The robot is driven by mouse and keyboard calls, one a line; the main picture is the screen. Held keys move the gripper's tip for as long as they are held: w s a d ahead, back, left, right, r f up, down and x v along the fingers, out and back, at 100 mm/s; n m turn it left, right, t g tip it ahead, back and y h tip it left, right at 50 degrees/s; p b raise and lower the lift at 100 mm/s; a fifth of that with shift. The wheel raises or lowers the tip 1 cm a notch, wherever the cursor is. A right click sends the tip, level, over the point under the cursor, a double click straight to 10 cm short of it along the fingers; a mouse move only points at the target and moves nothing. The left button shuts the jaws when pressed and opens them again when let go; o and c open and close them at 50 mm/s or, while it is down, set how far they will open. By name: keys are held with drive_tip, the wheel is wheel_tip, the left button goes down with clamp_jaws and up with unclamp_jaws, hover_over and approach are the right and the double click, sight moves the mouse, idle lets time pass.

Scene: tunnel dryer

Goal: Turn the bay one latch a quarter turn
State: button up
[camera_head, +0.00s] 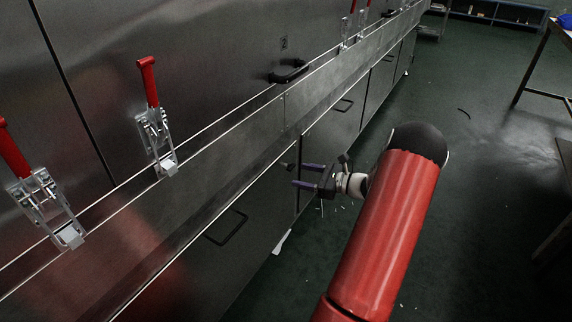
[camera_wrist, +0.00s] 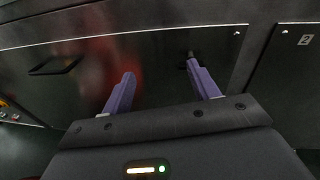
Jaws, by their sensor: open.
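A small dark latch knob (camera_head: 289,166) sits near the upper right corner of a lower steel door. It also shows in the wrist view (camera_wrist: 191,55), just beyond the tip of the right finger. No number shows on this door, so I cannot confirm it is bay one, and I cannot make out the latch's angle. My gripper (camera_head: 297,175) is open and empty, its two purple fingers pointing at the door. In the wrist view my gripper (camera_wrist: 161,71) straddles bare door, with the latch by the right finger rather than centred between both.
Red-handled toggle clamps (camera_head: 155,120) stand along the upper panels at left. A black handle (camera_head: 288,72) sits under a "2" label (camera_head: 284,42). The lower door has a black pull handle (camera_head: 227,228). The green floor (camera_head: 462,160) at right is mostly open, with a table (camera_head: 545,65) beyond.

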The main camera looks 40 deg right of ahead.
sight(293, 168)
drive_tip(key=d+f+m+t+h, duration=0.2)
drive_tip(key=d+m, duration=0.1)
drive_tip(key=d, duration=0.1)
drive_tip(key=x, duration=0.7)
drive_tip(key=shift+p, duration=0.4)
drive_tip(key=c, duration=1)
drive_tip(key=shift+f, duration=0.1)
